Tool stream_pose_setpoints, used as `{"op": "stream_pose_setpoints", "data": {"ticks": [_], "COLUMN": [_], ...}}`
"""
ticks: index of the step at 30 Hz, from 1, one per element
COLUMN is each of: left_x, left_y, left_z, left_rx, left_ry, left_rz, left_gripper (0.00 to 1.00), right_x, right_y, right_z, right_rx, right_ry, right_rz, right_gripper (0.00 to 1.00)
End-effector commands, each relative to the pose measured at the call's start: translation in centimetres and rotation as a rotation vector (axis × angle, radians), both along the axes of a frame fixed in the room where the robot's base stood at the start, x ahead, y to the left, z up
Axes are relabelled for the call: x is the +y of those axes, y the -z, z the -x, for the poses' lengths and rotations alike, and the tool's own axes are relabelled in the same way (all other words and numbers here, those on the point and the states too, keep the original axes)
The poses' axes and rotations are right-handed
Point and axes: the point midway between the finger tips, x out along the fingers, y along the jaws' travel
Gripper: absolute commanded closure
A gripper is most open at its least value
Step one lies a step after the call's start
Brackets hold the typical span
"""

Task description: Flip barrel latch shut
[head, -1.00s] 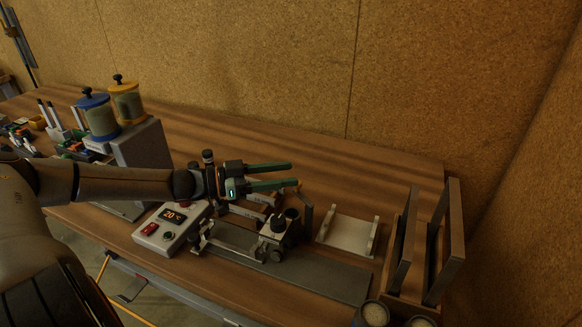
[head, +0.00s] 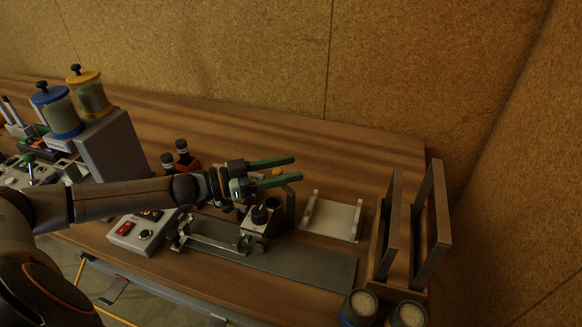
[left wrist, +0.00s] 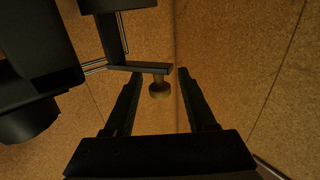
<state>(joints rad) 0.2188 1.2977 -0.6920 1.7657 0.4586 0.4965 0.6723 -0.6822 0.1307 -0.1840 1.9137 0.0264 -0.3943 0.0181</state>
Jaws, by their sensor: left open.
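In the head view, a dark upright bracket (head: 290,207) stands beside the small metal device with a black dial (head: 261,214). In the left wrist view, the knob shows between the two fingers (left wrist: 160,76); contact cannot be told. My right gripper is not in view.
A white cradle (head: 334,217) and upright dark frames (head: 428,225) stand to the right. A control box with a red switch (head: 138,232) is at the left. Capped jars (head: 62,112) stand behind my left arm.

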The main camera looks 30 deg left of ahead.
Motion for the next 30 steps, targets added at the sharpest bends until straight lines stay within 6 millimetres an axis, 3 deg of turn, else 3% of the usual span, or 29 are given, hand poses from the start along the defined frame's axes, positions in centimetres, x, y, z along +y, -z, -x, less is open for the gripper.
{"op": "stream_pose_setpoints", "data": {"ticks": [15,30], "left_x": [-0.94,-0.93], "left_y": [-0.05,-0.05], "left_z": [-1.03,-1.01], "left_rx": [-0.001,-0.001], "left_ry": [0.001,0.001], "left_rz": [-0.001,-0.001], "left_gripper": [0.44,0.99], "right_x": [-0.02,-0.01], "right_y": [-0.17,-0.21], "right_z": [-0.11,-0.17], "right_rx": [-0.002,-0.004], "right_ry": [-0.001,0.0], "right_rz": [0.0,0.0], "right_gripper": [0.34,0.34]}}
